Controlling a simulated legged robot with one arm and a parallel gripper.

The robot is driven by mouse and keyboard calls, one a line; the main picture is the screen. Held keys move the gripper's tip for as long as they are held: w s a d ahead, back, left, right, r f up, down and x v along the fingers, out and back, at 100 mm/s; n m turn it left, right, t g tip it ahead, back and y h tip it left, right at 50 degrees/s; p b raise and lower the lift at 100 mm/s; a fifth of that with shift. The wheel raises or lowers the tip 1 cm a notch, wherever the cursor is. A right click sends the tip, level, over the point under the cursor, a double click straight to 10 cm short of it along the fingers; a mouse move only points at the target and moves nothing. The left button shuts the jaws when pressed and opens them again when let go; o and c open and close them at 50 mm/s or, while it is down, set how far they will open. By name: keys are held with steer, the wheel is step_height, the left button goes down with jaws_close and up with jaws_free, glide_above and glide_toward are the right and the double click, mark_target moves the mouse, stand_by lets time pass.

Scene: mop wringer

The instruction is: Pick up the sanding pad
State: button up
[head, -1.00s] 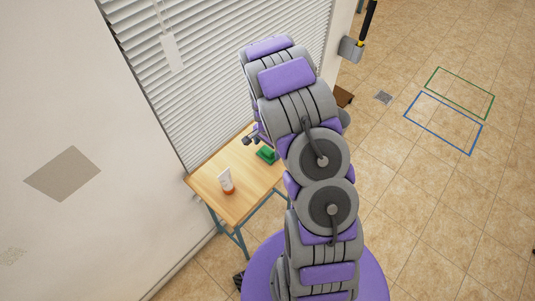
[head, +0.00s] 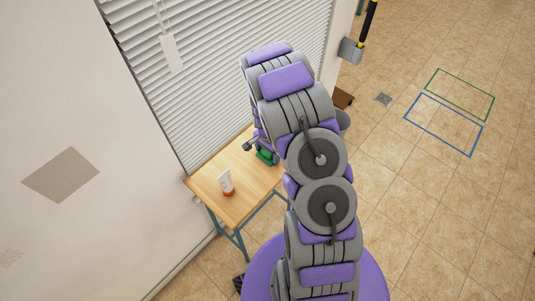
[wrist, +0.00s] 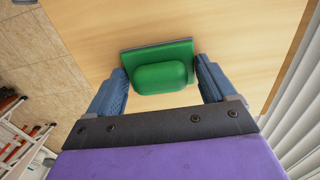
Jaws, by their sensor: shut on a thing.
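The sanding pad (wrist: 160,76) is green with a raised rounded grip on a flat rectangular base. In the wrist view my gripper (wrist: 163,84) has one finger on each side of it, and the fingers are shut on it. In the head view the sanding pad (head: 265,158) shows as a small green patch at the table's far part, beside my gripper (head: 262,150). My arm hides part of it. I cannot tell whether the pad touches the table or is just above it.
The wooden table (head: 215,181) stands against the wall under white blinds (head: 215,80). A white tube with an orange cap (head: 227,184) stands nearer on the table. In the wrist view, a ladder (wrist: 22,140) shows at the lower left.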

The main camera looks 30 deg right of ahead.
steer(key=shift+r, duration=0.55)
steer(key=r, duration=0.1)
steer(key=r+p, duration=0.1)
steer(key=shift+s+a+r, duration=0.1)
steer(key=shift+s+r, duration=0.15)
steer(key=shift+r, duration=0.1)
steer(key=s+a+r+p, duration=0.1)
steer(key=s+a, duration=0.3)
steer(key=s, duration=1)
steer(key=shift+s+a+p, duration=0.2)
steer(key=shift+s+p, duration=0.2)
steer(key=shift+p, duration=0.1)
steer(key=shift+r, duration=0.1)
